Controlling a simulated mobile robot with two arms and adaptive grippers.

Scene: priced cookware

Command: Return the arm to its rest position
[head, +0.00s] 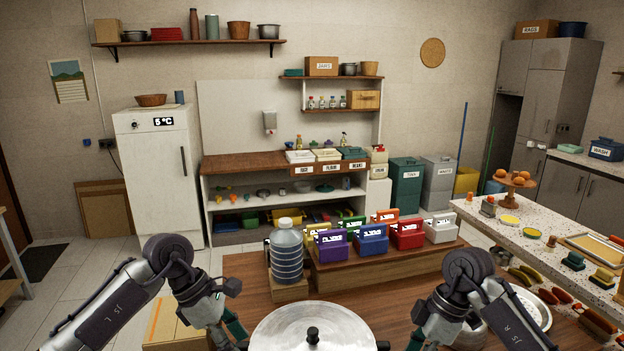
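My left arm (172,262) comes in from the lower left and bends down at the front of the wooden table. Its gripper (235,328) points down beside the left side of a large round metal lid (285,331) with a black knob. My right arm (466,285) comes in from the lower right, bent in a similar way. Its gripper (416,341) is at the lid's right side, partly cut off by the bottom edge. The fingertips are too hidden to show whether either gripper is open or holds anything. Dark pieces, perhaps handles, show beside the lid on both sides.
A large water bottle (286,252) stands behind the lid on a wooden block. Several coloured priced boxes, including a purple one (330,246), stand on a wooden riser (390,268). A metal bowl (470,333) and a plate (532,308) are near my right arm. A speckled counter (480,212) stands at right.

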